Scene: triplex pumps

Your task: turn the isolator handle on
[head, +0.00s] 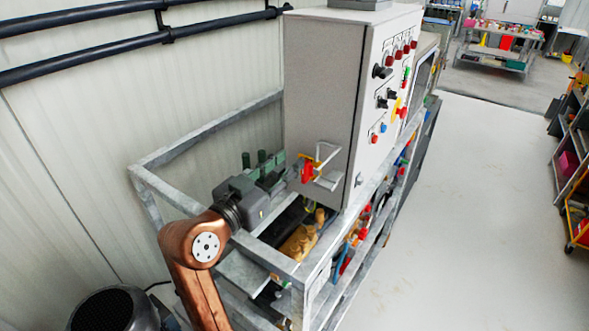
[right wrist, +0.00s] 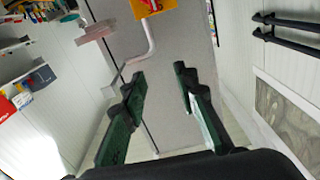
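A red isolator handle on a yellow plate (head: 308,168) sits on the near side face of the grey control cabinet (head: 322,90), beside a pale bent bracket (head: 328,165). In the right wrist view the yellow plate (right wrist: 158,6) is cut off at the top edge, with a bit of red on it. My right gripper (head: 281,168) is just left of the handle in the head view. In the right wrist view its green fingers (right wrist: 160,77) are apart with nothing between them, and the plate lies beyond the fingertips. Contact with the handle does not show. My left gripper is out of view.
A galvanised frame (head: 205,128) surrounds the pump equipment below the cabinet. The cabinet's front has lamps and knobs (head: 382,72). Black pipes (head: 100,45) run along the left wall. The floor (head: 475,200) to the right is clear; shelves stand at the far right.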

